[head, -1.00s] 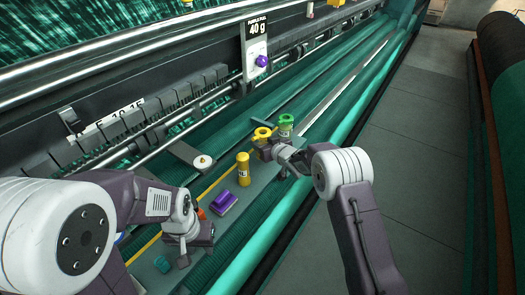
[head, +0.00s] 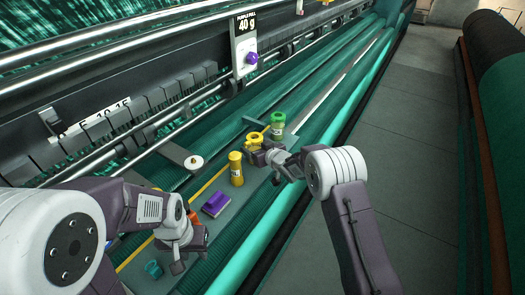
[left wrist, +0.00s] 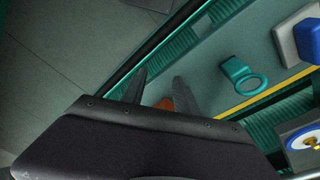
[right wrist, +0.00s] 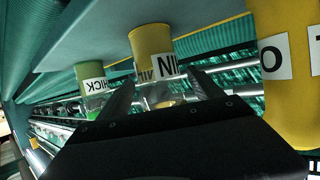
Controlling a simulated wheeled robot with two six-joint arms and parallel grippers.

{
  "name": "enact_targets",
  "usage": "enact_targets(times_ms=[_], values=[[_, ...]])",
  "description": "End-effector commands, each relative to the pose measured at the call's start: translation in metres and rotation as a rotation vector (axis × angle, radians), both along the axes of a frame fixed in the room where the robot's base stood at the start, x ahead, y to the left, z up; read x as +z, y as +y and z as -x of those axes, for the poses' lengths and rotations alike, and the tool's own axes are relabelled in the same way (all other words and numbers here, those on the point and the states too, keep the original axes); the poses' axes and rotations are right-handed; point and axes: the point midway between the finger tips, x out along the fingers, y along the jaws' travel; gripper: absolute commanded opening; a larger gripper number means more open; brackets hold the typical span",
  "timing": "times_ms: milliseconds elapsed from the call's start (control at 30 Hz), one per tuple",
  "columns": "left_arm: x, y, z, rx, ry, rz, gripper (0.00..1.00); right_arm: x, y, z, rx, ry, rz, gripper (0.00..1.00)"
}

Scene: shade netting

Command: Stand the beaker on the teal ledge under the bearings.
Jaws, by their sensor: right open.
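A yellow-topped container (head: 256,135) stands on the narrow grey-teal ledge (head: 225,214) by my right gripper (head: 257,152). In the right wrist view this container (right wrist: 153,45) has a label like "THIN" and a clear part; the open fingers (right wrist: 163,92) lie on either side of it, contact unclear. A green-topped container (head: 277,122) stands beyond it, labelled like "THICK". I cannot tell which is the beaker.
A yellow bottle (head: 236,168) and a purple block (head: 215,204) stand on the ledge between my grippers. A round white disc (head: 193,162) sits on a bracket at the rear. A sign reads "40 g" (head: 245,25). Open floor (head: 410,140) lies to the right.

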Motion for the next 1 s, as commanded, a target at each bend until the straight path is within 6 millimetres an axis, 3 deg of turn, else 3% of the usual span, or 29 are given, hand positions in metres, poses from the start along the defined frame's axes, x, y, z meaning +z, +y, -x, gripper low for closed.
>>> enact_targets(times_ms=[433, 600, 867, 933, 1000], values=[[0.012, 0.000, 0.000, 0.000, 0.000, 0.000, 0.36, 0.036, -0.043, 0.075, -0.002, 0.001, 0.001, 0.75], [0.013, 0.000, 0.000, 0.000, 0.000, 0.000, 0.36, 0.039, -0.049, 0.087, 0.000, 0.001, 0.000, 0.75], [0.013, 0.000, 0.000, 0.000, 0.000, 0.000, 0.36, 0.039, -0.049, 0.088, -0.001, 0.001, 0.002, 0.75], [0.013, 0.000, 0.000, 0.000, 0.000, 0.000, 0.36, 0.038, -0.058, 0.091, -0.029, 0.028, 0.022, 0.75], [0.013, 0.000, 0.000, 0.000, 0.000, 0.000, 0.36, 0.031, -0.086, 0.106, -0.110, 0.121, 0.081, 0.75]])
